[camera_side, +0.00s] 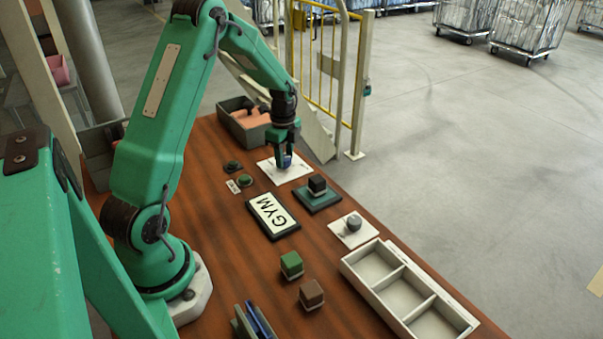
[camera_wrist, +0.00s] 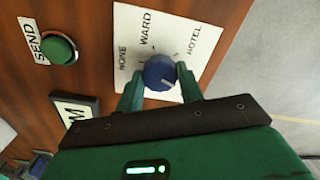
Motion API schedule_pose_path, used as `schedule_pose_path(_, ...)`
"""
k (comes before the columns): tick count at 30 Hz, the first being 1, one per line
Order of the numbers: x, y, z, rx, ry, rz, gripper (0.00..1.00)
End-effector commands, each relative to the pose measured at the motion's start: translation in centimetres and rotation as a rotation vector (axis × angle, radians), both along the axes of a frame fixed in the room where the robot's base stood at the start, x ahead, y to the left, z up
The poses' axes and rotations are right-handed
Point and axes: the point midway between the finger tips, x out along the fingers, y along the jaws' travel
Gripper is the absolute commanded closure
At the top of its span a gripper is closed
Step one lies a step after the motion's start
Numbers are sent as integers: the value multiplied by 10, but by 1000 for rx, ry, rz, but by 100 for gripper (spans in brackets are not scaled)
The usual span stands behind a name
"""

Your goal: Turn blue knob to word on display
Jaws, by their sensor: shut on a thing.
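The blue knob (camera_wrist: 159,71) sits on a white dial plate (camera_wrist: 207,40). The words NONE, WARD and HOTEL show around it in the wrist view; the near side of the plate is hidden by my gripper. A pale mark shows on the knob's near part, facing my gripper. My gripper (camera_wrist: 159,83) is shut on the knob, one finger on each side. In the side view my gripper (camera_side: 284,156) points down at the plate (camera_side: 293,173). The display (camera_side: 273,215) reads GYM; only its M end (camera_wrist: 76,109) shows in the wrist view.
A green button (camera_wrist: 59,49) labelled SEND is left of the dial plate. A black block (camera_side: 317,184) on a green base and a grey knob (camera_side: 354,223) are nearby. Green (camera_side: 291,264) and brown (camera_side: 311,293) blocks, a divided tray (camera_side: 391,315) and a grey bin (camera_side: 236,126) share the table.

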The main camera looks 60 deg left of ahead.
Motion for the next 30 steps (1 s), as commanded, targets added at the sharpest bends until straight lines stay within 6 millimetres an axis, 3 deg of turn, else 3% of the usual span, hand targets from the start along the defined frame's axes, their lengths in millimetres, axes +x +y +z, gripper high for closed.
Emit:
schedule_pose_path(14,0,0,2,0,0,-19,86)
schedule_pose_path(15,0,0,2,0,0,-19,55)
schedule_pose_path(17,0,0,1,0,0,-18,44)
schedule_pose_path(30,0,0,4,0,-1,-17,41)
